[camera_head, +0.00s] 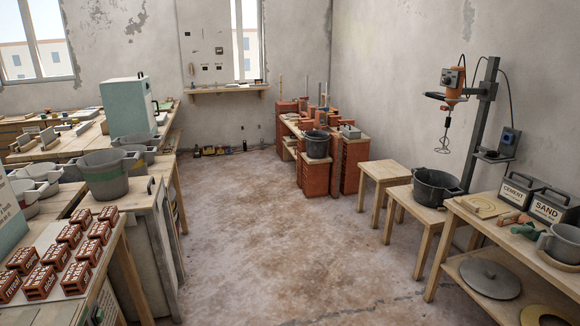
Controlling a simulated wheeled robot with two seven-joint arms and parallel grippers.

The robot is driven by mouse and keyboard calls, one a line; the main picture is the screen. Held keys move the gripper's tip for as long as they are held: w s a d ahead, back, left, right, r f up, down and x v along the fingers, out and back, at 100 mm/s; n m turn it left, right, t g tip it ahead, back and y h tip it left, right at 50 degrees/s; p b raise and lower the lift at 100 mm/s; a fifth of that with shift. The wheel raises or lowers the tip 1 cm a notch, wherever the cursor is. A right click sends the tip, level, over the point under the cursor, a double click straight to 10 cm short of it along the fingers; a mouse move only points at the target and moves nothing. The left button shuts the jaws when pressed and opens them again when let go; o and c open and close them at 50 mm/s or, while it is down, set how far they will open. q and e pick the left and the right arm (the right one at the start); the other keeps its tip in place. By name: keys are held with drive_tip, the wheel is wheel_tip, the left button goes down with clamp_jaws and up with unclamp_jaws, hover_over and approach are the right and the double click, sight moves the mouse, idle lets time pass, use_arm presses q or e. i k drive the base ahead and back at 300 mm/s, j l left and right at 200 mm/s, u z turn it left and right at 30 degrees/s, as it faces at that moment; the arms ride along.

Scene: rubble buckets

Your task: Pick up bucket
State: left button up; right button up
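Several buckets are in view. A grey bucket with a green band (104,177) stands upright on the left bench. More grey buckets, one of them pale green-banded (137,150), stand behind it. A wide black bucket (435,186) stands on a low wooden stool under the orange mixer. A grey bucket (562,243) sits at the right edge, partly cut off. I cannot tell which one the task means. Neither of my grippers is in view.
Small red bricks (56,256) lie on the near left table. The orange mixer (452,82) hangs from a post over the black bucket. Cement (516,191) and sand (551,206) boxes stand on the right table. The floor (265,235) between the benches is clear.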

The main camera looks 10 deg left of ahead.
sight(105, 172)
drive_tip(key=i+j+u, duration=0.15)
drive_tip(key=i+u, duration=1.05)
drive_tip(key=i+l+u, duration=0.25)
drive_tip(key=u, duration=0.2)
drive_tip(key=i+l+u, duration=0.4)
